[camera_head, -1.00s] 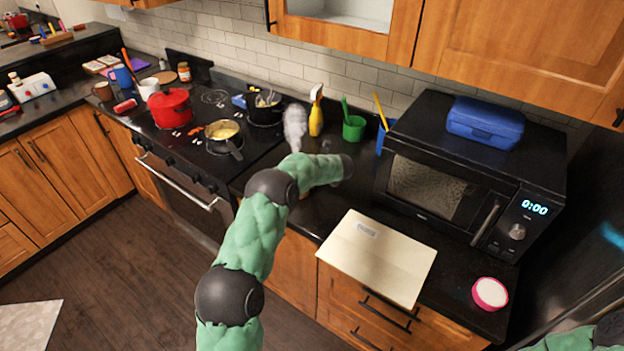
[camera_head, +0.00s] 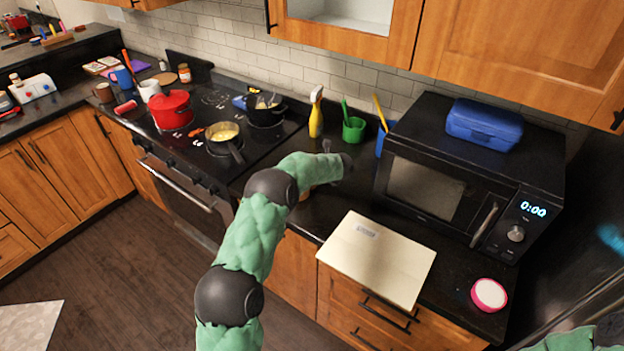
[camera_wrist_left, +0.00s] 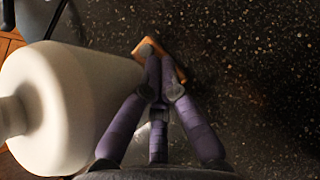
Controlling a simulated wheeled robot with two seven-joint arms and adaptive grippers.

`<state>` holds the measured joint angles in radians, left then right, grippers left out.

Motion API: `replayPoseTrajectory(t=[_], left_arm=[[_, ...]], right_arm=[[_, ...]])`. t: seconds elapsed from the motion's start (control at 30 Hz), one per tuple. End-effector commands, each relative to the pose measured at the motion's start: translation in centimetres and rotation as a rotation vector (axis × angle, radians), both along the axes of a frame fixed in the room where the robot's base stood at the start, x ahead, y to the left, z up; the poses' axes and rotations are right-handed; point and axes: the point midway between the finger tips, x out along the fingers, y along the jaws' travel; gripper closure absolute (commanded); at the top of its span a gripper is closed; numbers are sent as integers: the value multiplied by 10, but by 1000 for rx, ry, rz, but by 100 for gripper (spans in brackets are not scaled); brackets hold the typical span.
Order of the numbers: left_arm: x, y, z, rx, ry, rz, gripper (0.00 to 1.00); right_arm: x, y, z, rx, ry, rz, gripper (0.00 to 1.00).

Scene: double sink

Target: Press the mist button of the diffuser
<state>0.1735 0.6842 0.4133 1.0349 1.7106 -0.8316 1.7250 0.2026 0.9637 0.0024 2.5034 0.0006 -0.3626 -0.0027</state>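The diffuser (camera_wrist_left: 85,100) is a smooth white body with a narrow neck, large at the left of the left wrist view. A small orange-brown wooden piece (camera_wrist_left: 174,66) shows beside it; I cannot tell whether it is part of the diffuser. My left gripper (camera_wrist_left: 152,60) has its purple-grey fingers drawn together, tips over the wooden piece, holding nothing visible. The mist button is not distinguishable, and I cannot tell if the fingertips touch it. In the head view my left arm hides most of the diffuser. My right gripper is out of view.
A black microwave (camera_head: 440,190) stands right of my left arm. A pale board (camera_head: 375,258) lies in front of it. A yellow spray bottle (camera_head: 316,113) and a green cup (camera_head: 353,130) stand behind. The stove (camera_head: 205,135) with pots is left.

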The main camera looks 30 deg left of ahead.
Motion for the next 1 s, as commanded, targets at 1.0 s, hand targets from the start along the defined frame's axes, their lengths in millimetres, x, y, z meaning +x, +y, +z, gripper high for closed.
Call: replayPoseTrajectory(t=[1.0], left_arm=[[0,0,58,0,1,-1,100]], right_arm=[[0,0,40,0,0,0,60]])
